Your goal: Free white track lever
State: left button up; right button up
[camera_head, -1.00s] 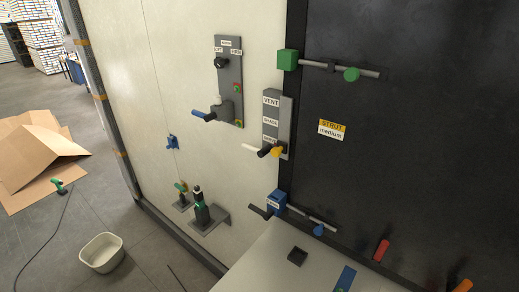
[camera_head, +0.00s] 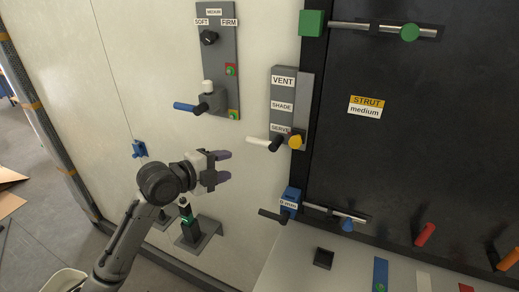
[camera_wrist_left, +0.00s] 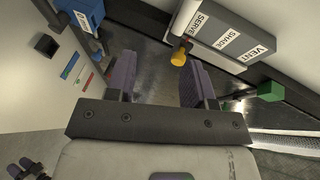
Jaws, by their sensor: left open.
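The VENT panel (camera_head: 289,105) is a grey plate on the pale wall, labelled VENT, SHADE and SERVE. A lever with a white handle (camera_head: 258,142) and black hub sits at its SERVE end, beside a yellow knob (camera_head: 296,142). In the left wrist view a dark, purplish two-tipped shape at the lower left may be my right gripper (camera_wrist_left: 26,168).
A grey panel with a blue-handled lever (camera_head: 185,107) is up and left. A blue block with a dark handle (camera_head: 290,201) is below the VENT panel. A green block (camera_head: 312,23) with a rod is above. A black bracket (camera_head: 198,233) stands below my left gripper.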

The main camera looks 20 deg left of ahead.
aim_at(256, 142)
pick_arm(q)
jog(key=shift+m+h, duration=0.3)
jog(key=shift+m, duration=0.1)
jog(key=w+d+p, duration=0.1)
jog(key=w, duration=0.2)
jog(key=w+d+p, duration=0.1)
jog(key=w+d, duration=0.1)
jog(key=w, duration=0.2)
jog(key=w+d+r+p, duration=0.1)
jog(key=w+p, duration=0.1)
jog(key=w, duration=0.2)
jog(key=shift+d, duration=0.3)
jog(key=shift+w+d+f+t+p, duration=0.2)
jog(key=shift+w+d+t+p, duration=0.15)
jog(key=shift+w, duration=0.5)
jog(key=shift+c, duration=0.2)
grip_shut()
jog(key=shift+f, duration=0.1)
